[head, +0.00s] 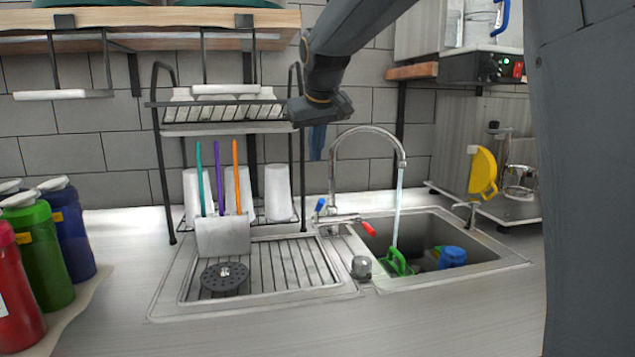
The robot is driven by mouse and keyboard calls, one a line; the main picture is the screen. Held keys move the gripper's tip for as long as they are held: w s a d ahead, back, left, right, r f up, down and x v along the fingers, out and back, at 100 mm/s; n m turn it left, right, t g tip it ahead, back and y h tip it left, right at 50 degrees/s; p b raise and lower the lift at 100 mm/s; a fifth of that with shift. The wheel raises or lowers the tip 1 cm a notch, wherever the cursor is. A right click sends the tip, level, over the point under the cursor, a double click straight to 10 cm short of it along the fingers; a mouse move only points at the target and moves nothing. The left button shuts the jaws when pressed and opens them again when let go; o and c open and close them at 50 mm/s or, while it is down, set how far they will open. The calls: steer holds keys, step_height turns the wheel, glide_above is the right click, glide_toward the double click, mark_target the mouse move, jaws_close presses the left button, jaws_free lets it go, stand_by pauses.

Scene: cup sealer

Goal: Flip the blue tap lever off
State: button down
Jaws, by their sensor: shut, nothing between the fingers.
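The tap is a curved chrome faucet (347,133) behind the sink, and water runs from its spout in a thin stream (397,205). The blue tap lever (320,205) is on the left of the tap base and tilts upward. The red lever (369,228) is on the right side and points toward the basin. My gripper (317,150) hangs from my arm, pointing down with its fingers shut and empty. In the picture it is above the blue lever, with a visible gap between them.
The sink basin (480,254) holds green and blue items under the stream. A dish rack (160,185) with cups stands left of the tap. Colored bottles (40,245) are at the far left. A machine with a yellow handle (483,172) stands at right. The front counter is clear.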

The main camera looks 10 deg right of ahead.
steer(key=w+f+p, duration=0.1)
steer(key=f, duration=0.2)
steer(key=w+f+p, duration=0.1)
steer(key=f, duration=0.2)
steer(key=w+d+f, duration=0.1)
steer(key=f, duration=0.3)
steer(key=shift+w+p, duration=0.3)
steer(key=shift+p, duration=0.1)
steer(key=shift+s+d+f, duration=0.1)
steer(key=shift+s+f, duration=0.3)
steer(key=shift+f, duration=0.15)
steer(key=shift+d+f, duration=0.1)
steer(key=shift+d, duration=0.05)
